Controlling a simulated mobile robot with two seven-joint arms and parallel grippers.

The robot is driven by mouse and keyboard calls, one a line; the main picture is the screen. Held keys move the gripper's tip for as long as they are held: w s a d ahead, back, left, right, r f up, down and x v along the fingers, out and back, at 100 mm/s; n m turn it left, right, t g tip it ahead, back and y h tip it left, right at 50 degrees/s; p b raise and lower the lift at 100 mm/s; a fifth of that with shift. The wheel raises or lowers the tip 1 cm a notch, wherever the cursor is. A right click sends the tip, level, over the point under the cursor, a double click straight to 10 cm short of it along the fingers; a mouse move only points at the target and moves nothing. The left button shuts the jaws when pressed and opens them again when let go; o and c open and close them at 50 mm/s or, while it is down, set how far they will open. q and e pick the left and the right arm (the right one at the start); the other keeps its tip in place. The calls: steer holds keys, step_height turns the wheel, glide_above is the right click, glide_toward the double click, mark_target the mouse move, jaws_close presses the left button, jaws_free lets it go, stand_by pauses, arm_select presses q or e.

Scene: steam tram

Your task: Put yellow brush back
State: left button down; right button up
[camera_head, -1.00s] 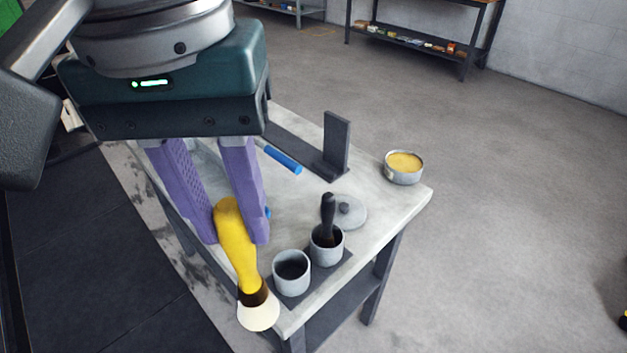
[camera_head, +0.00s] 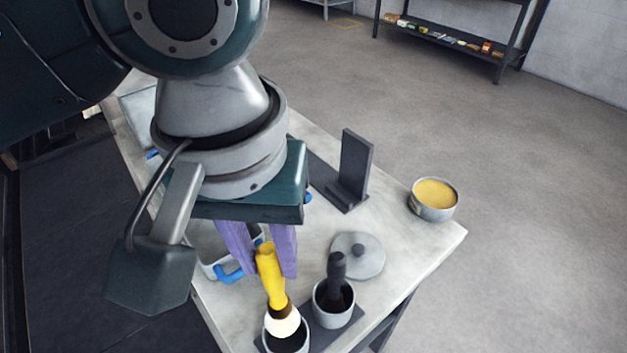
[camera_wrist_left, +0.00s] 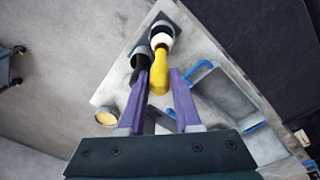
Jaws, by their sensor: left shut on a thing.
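My left gripper (camera_head: 266,258) has purple fingers shut on the yellow handle of the yellow brush (camera_head: 272,278). The brush hangs tilted, its white bristles (camera_head: 282,323) downward at the mouth of the grey cup (camera_head: 288,345). I cannot tell whether the bristles are inside the cup or just above it. In the left wrist view, the yellow brush (camera_wrist_left: 158,77) lies between the fingers and its white end overlaps the cup. A second grey cup (camera_head: 333,312) beside it holds a black-handled brush (camera_head: 336,275). My right gripper is not in view.
A round grey lid (camera_head: 358,256) lies near the second cup. A dark upright stand (camera_head: 355,168) and a tin of yellow contents (camera_head: 434,198) are farther right on the table (camera_head: 410,262). A tray with blue handles (camera_head: 228,272) is close left of the fingers.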

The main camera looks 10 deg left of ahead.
mark_target(277, 304)
arm_select(q)
step_height(277, 304, down, 10)
steer(key=shift+f+b, duration=0.15)
steer(key=shift+b, duration=0.65)
steer(key=c, duration=0.6)
jaws_free()
